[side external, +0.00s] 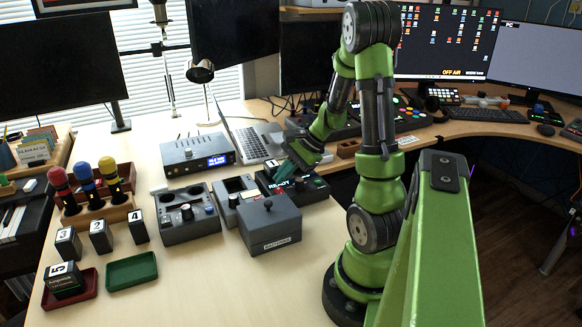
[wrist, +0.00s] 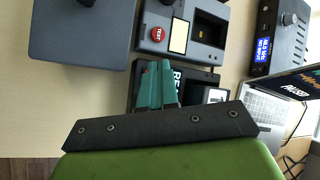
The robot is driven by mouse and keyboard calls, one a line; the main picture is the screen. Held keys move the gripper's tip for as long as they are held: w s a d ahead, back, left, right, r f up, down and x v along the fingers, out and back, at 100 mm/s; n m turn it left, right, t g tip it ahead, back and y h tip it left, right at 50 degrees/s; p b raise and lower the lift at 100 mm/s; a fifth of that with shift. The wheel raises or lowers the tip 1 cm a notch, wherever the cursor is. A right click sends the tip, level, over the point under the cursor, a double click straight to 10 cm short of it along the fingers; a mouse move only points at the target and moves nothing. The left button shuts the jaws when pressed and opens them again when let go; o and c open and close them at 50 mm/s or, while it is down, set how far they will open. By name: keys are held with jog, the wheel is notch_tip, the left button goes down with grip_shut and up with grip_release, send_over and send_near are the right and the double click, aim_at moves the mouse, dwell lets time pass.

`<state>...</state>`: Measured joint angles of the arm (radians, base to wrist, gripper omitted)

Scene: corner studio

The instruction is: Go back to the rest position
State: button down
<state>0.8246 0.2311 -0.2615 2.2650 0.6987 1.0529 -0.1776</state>
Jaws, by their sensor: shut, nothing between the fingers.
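My gripper (side external: 286,168) is low over the workbench at the end of my green arm, above a dark box with a partly hidden white label (side external: 280,188). In the wrist view its teal fingers (wrist: 157,84) are together, with nothing seen between them. They overlap the view of that dark box (wrist: 183,80), whose label is partly covered. Whether the fingertips touch the box I cannot tell.
A lidded box marked batteries (side external: 270,225), a tester with a red button (wrist: 158,33) and a device with a blue display (side external: 198,155) stand close by. Numbered blocks, a red tray (side external: 88,287) and a green tray (side external: 132,271) are at left. A laptop (side external: 258,140) is behind.

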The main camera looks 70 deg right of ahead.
notch_tip(320, 180, up, 4)
jog(key=shift+r, duration=0.2)
dwell(0.3)
jog(key=a+r+n, duration=0.3)
jog(key=a+n, duration=0.3)
jog(key=a, duration=0.2)
jog(key=s+a+r+n, duration=0.1)
jog(key=a+r+n, duration=0.3)
jog(key=a+n, duration=0.2)
jog(key=s+a+r+n+h, duration=0.1)
jog(key=a+r+n, duration=0.2)
jog(key=a+n, duration=0.3)
jog(key=a, duration=0.5)
jog(key=shift+r, duration=0.35)
jog(key=c, duration=1.8)
grip_release()
jog(key=shift+s, duration=0.1)
